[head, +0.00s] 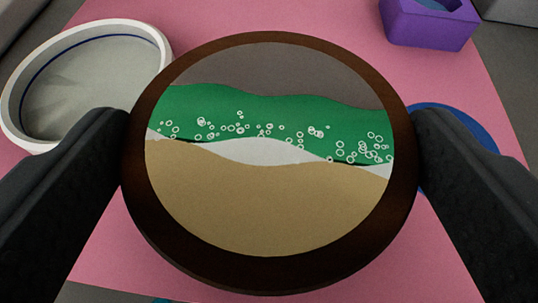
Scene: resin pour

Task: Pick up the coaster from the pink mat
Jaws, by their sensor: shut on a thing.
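The round coaster (265,205) fills the middle of the head view. It has a dark brown rim and a face with grey, green, white and tan bands and small white bubble rings. My gripper (268,160) is shut on the coaster, with one dark finger against its left edge and the other against its right edge. The pink mat (235,18) shows behind and around the coaster. The coaster hides the middle of the mat, and I cannot tell how far above the mat it is.
A white round dish (85,85) with a blue line inside sits at the upper left. A purple box (428,28) stands at the upper right. A blue round thing (460,125) lies at the right, partly hidden by the coaster and my right finger. Grey surface shows past the mat's edges.

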